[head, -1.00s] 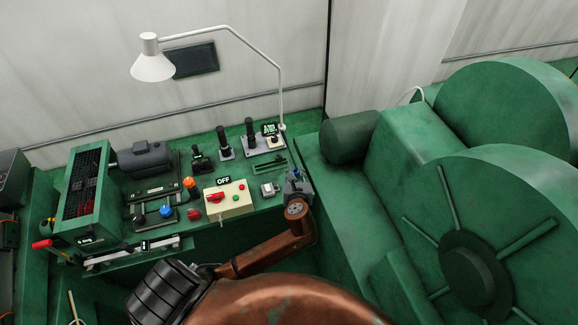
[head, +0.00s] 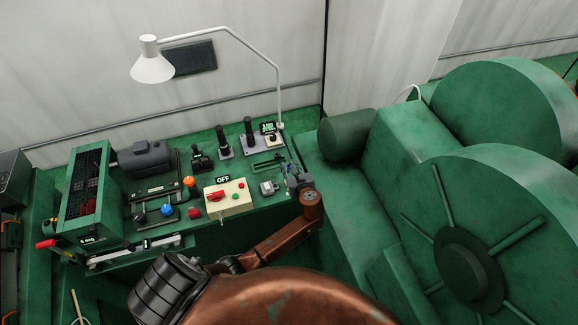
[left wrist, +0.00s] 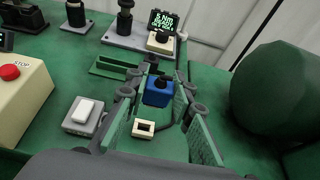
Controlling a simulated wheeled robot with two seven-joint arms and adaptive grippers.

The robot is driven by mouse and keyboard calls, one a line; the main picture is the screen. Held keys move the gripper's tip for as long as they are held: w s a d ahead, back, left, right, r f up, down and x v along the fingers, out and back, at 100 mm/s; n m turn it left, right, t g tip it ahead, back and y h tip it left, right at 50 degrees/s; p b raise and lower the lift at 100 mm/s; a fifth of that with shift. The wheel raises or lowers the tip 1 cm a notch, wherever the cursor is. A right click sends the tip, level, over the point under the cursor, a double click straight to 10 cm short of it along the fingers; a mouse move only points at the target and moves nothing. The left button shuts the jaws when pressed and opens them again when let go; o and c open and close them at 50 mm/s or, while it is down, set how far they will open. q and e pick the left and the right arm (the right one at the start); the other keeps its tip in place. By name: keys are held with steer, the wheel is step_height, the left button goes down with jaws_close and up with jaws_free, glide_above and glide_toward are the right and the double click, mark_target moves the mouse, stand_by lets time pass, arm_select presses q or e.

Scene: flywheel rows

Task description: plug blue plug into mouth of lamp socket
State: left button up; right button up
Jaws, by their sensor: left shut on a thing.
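My left gripper (head: 295,176) is over the right end of the green bench in the head view. In the left wrist view its fingers (left wrist: 163,82) are shut on the blue plug (left wrist: 158,91), a small blue block with a dark top. The lamp socket appears to be the small cream block with a dark rectangular mouth (left wrist: 144,128). It lies on the bench, nearer the bottom of the wrist view than the plug and slightly left of it. Plug and socket look apart. The socket is not clearly seen in the head view. My right gripper is not in view.
A grey box with a white rocker switch (left wrist: 83,115) stands left of the socket. A lit display (left wrist: 162,22) stands behind. A dark green cylinder (left wrist: 285,85) bounds the right side. The white lamp (head: 152,66) arches above.

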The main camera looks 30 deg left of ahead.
arm_select(q)
steer(key=shift+f+b, duration=1.3)
steer(key=shift+f, duration=1.5)
steer(key=shift+p, duration=0.35)
steer(key=shift+p, duration=0.4)
